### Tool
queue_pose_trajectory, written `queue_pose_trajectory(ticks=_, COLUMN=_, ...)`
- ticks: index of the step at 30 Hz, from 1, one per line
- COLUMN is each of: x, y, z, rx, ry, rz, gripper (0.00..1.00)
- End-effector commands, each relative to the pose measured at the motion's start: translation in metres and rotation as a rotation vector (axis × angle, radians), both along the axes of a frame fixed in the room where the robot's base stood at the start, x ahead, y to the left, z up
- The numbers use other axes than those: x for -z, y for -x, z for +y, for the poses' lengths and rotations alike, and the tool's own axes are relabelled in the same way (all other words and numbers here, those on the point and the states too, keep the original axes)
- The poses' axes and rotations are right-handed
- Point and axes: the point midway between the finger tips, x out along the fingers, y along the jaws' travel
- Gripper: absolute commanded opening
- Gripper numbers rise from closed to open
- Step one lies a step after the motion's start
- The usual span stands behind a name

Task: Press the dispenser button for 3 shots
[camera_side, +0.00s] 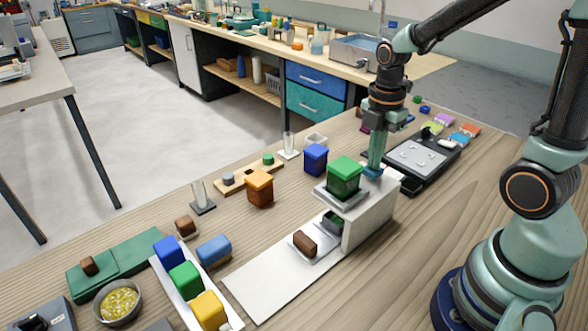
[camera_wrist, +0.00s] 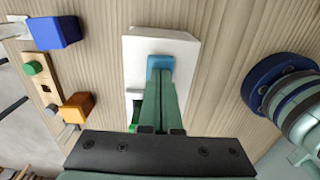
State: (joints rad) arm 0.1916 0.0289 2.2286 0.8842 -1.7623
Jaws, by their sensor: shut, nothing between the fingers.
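The dispenser is a white block (camera_side: 370,215) with a green lidded container (camera_side: 344,178) on its front part. Its blue button (camera_wrist: 160,62) is on the top face in the wrist view, and a bit of blue shows under my fingers in the side view. My gripper (camera_side: 375,170) is shut and empty, pointing down, with its fingertips at the button. In the wrist view the fingers (camera_wrist: 160,88) overlap the button's lower part. I cannot tell whether the button is pressed down. A brown block (camera_side: 305,242) sits on a small white plate before the dispenser.
A blue container (camera_side: 316,159) and an orange container (camera_side: 259,188) stand left of the dispenser. A dark flat device (camera_side: 418,158) lies behind it to the right. A white tray (camera_side: 233,322) with coloured blocks is at the front left. A white mat (camera_side: 262,290) lies in front.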

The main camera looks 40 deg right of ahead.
Motion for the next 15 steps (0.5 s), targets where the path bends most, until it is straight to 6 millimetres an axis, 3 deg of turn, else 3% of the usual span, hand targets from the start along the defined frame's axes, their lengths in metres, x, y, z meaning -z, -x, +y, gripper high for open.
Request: queue_pose_trajectory(ticks=15, x=0.027, y=0.002, z=0.0, rx=0.0, ry=-0.001, rz=0.005, gripper=0.0)
